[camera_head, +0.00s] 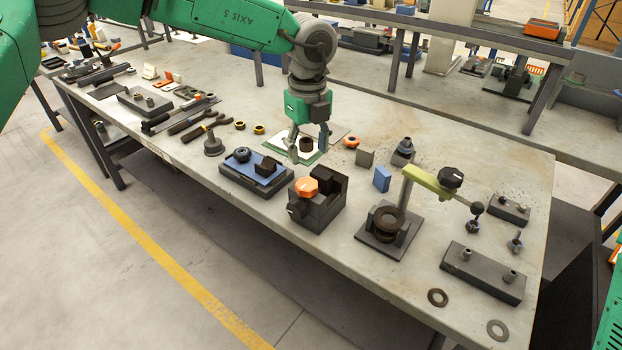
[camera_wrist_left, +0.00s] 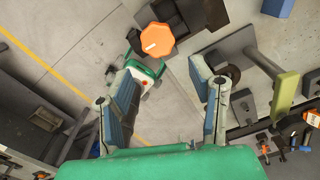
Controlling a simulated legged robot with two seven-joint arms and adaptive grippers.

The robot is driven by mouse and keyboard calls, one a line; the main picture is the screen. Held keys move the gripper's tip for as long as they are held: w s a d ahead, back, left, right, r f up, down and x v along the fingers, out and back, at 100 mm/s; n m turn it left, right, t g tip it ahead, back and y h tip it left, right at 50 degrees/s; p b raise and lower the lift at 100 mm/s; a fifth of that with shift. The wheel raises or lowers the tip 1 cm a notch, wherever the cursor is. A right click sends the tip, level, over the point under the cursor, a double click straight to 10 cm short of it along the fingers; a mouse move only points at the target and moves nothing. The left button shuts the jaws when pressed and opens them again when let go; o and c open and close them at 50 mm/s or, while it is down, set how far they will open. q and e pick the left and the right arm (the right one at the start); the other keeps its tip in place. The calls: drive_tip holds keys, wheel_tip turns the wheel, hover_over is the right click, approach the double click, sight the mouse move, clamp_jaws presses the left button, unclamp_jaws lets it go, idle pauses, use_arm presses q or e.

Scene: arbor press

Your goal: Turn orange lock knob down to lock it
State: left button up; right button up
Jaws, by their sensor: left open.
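In the wrist view the knob (camera_wrist_left: 157,38) is an orange octagon with a short white mark pointing to the lower left. My left gripper (camera_head: 308,148) hangs fingers down over the table, behind the knob in the head view and apart from it. My right gripper is not in view.
A press with an olive arm and black knob (camera_head: 452,177) stands to the right. A blue-topped block (camera_head: 252,168) stands to the left. A blue block (camera_head: 381,179) and grey cube (camera_head: 365,158) lie behind. Small parts and tools crowd the table (camera_head: 350,260).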

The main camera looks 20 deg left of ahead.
sight(307, 183)
use_arm(q)
drive_tip(key=f+p, duration=0.1)
drive_tip(key=f, duration=0.8)
drive_tip(key=shift+a+f, duration=0.2)
drive_tip(key=c, duration=0.9)
